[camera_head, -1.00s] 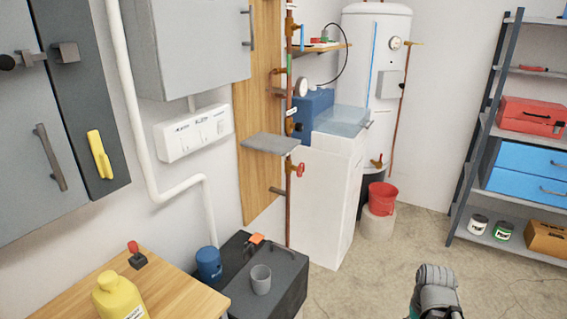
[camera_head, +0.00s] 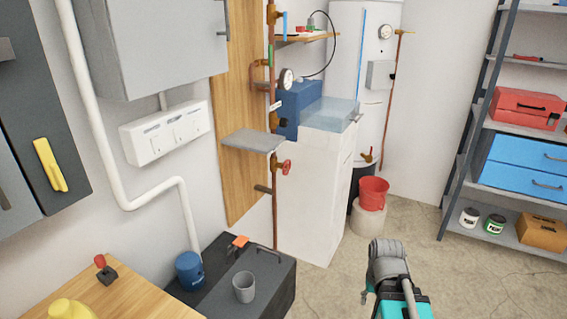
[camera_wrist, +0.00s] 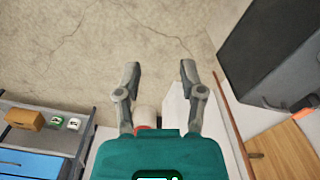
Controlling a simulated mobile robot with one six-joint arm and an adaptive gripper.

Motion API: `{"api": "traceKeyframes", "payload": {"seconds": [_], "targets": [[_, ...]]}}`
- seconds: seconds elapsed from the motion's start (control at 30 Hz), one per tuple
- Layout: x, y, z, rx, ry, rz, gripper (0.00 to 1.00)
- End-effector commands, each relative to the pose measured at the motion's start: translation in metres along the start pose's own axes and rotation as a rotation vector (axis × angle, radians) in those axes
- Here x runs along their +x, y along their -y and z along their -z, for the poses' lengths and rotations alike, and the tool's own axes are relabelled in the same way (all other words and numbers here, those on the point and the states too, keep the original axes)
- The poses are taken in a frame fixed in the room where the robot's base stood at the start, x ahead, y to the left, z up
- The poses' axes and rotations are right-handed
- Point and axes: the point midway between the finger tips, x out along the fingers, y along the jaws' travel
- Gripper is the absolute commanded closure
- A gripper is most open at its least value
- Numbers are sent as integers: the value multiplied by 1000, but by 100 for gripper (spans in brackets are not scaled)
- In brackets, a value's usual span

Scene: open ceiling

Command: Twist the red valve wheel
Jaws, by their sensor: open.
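In the head view my arm is at the bottom right, well apart from the wheel and nearer to me; the fingertips are hidden there.
A small grey shelf (camera_head: 252,141) juts out above and left of the wheel. A white cabinet (camera_head: 312,190) stands right behind it. A dark box (camera_head: 265,262) with a grey cup (camera_head: 244,287) lies below. A red bucket (camera_head: 373,193) stands at the back. Open floor lies to the right.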

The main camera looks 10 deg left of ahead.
Motion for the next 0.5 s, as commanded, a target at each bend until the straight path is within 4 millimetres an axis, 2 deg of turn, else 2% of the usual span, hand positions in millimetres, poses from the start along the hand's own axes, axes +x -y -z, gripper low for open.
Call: {"api": "traceKeyframes", "payload": {"seconds": [0.33, 0.5], "targets": [[0, 0, 2, -6, -2, -4, 49], [4, 0, 20, -68, -22, -50, 49]]}}
